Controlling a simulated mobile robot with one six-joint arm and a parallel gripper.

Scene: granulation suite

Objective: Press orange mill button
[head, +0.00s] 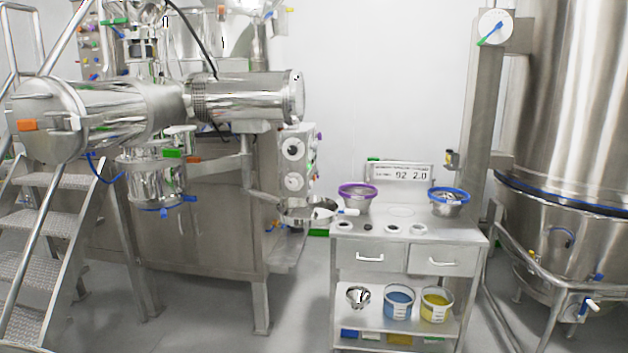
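No part clearly marked as an orange mill button can be made out. An orange block (27,125) sits on the end of the large horizontal steel cylinder (120,112) at the left. A smaller orange part (193,160) is below that cylinder, beside a green part (172,153). A panel with small coloured buttons (92,45) stands at the upper left, partly hidden behind rails. Another panel with dials (294,165) is on the machine's right side; its small buttons are too small to tell apart. My gripper is not in view.
Metal steps (45,225) with a handrail stand at the left. A steel cart (460,240) bears bowls with purple (357,190) and blue (450,193) rims; buckets stand on its lower shelf. A large steel vessel (575,100) is at the right. Grey floor (295,315) is clear between machine and cart.

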